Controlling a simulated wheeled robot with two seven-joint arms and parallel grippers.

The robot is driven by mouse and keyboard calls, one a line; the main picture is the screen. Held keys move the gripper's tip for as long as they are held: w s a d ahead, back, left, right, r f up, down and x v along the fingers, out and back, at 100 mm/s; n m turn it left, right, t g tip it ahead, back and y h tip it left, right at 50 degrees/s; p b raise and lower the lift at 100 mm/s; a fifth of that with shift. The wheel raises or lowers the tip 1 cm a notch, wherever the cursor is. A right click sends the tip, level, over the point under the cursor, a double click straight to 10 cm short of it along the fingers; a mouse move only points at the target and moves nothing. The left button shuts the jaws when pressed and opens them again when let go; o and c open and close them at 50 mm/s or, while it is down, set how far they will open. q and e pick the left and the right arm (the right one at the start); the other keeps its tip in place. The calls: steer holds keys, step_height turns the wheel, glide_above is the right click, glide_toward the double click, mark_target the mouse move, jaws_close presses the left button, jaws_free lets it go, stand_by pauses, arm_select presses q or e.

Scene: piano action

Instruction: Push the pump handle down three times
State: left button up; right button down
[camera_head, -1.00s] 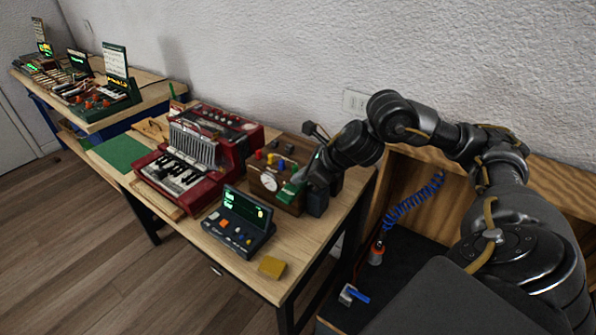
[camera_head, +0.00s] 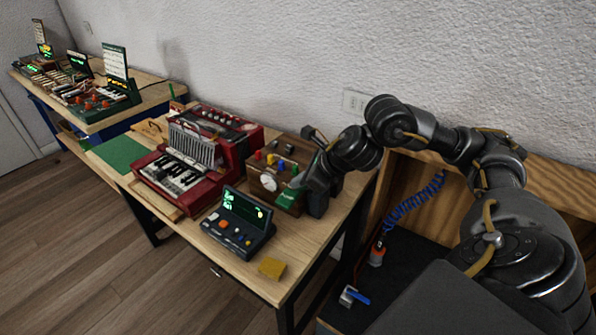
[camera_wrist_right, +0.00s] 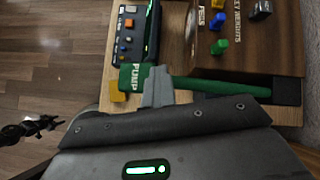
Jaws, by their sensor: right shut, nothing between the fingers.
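The green pump handle (camera_head: 288,199) sticks out at the front right of a wooden box (camera_head: 262,189). In the right wrist view its bar (camera_wrist_right: 222,87) runs sideways to a wide green end marked PUMP (camera_wrist_right: 134,78). My right gripper (camera_wrist_right: 158,84) is shut with nothing between its fingers. Its grey fingertips lie over the bar beside the PUMP end and hide part of it; they appear to touch it. In the head view my right gripper (camera_head: 305,184) is at the handle, and its fingertips are hard to make out. My left gripper is not in view.
A console with a lit screen (camera_head: 247,209) and a yellow block (camera_head: 271,268) stand at the table's front. A red keyboard instrument (camera_head: 190,170) is left of the box.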

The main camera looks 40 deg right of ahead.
steer(key=shift+a+f, duration=0.15)
steer(key=shift+f, duration=0.05)
steer(key=shift+r, duration=0.1)
stand_by(0.5)
step_height(320, 180, up, 6)
steer(key=d+p, duration=0.2)
steer(key=p, duration=0.1)
steer(key=shift+w+d+r, duration=0.2)
steer(key=shift+w+d, duration=0.05)
steer(key=shift+w, duration=0.15)
stand_by(0.4)
steer(key=shift+r+p, duration=0.1)
steer(key=shift+p, duration=0.2)
steer(key=r, duration=0.1)
steer(key=d+r+p, duration=0.1)
steer(key=r, duration=0.1)
steer(key=d+r+p, duration=0.1)
steer(key=shift+w+r, duration=0.15)
steer(key=shift+w, duration=0.1)
stand_by(0.9)
